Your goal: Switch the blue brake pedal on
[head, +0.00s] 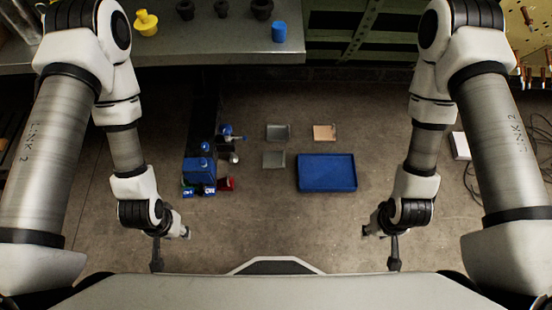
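I cannot pick out the blue brake pedal for certain. A cluster of blue parts on the floor left of centre holds a blue box-like body (200,170), with small blue parts (228,131) above it and a small red part (227,184) at its right. Which of these is a pedal is too small to tell. My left gripper (156,262) hangs at the lower left, below the cluster and apart from it. My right gripper (394,260) hangs at the lower right, far from the cluster. Both look thin and edge-on, so their finger opening does not show. Neither visibly holds anything.
A blue tray (327,174) lies on the floor right of centre, near two grey squares (278,132) and a tan square (325,132). A grey bench (220,45) at the back carries a yellow part (146,22) and a blue cylinder (279,32). Cables (515,165) lie at right.

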